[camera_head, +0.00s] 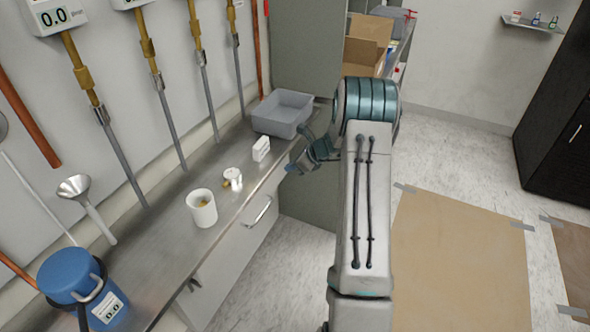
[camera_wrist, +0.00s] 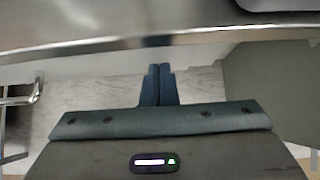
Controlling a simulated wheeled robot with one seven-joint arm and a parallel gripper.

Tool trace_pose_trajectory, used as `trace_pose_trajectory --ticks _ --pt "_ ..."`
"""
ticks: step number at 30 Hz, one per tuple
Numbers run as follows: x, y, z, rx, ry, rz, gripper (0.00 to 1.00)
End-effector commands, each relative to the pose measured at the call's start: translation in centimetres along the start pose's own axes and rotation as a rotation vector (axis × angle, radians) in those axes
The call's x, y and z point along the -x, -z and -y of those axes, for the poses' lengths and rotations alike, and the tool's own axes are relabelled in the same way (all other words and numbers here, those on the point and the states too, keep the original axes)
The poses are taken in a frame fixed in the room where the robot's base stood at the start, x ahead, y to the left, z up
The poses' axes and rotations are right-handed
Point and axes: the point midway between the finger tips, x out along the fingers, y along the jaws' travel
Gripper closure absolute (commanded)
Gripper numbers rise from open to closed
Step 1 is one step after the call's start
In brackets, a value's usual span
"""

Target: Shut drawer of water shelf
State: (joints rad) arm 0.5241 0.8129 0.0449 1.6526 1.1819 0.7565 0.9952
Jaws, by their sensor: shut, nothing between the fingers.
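The water shelf is a long steel counter (camera_head: 145,245) along the left wall. Below its front edge is a pale drawer front (camera_head: 238,250) with a metal bar handle (camera_head: 258,212). I cannot tell how far the drawer stands out. My gripper (camera_head: 290,169) is near the counter's front edge, beyond and to the right of the handle, apart from it. In the wrist view my gripper (camera_wrist: 159,68) is shut and empty, with the counter edge (camera_wrist: 130,42) above the fingertips. A metal handle (camera_wrist: 38,92) shows at the left there.
On the counter stand a white mug (camera_head: 202,210), a small white jar (camera_head: 232,178), a white box (camera_head: 261,149), a grey tub (camera_head: 282,112) and a blue container (camera_head: 82,290). A grey cabinet (camera_head: 308,45) and cardboard box (camera_head: 367,45) are behind. Floor lies open at right.

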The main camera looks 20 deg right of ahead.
Motion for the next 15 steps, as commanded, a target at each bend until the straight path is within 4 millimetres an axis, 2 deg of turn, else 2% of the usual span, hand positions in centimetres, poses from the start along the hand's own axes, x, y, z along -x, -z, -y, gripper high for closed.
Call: trace_pose_trajectory --ticks 15 --pt "-0.41 -0.77 0.10 0.000 0.002 0.009 1.00"
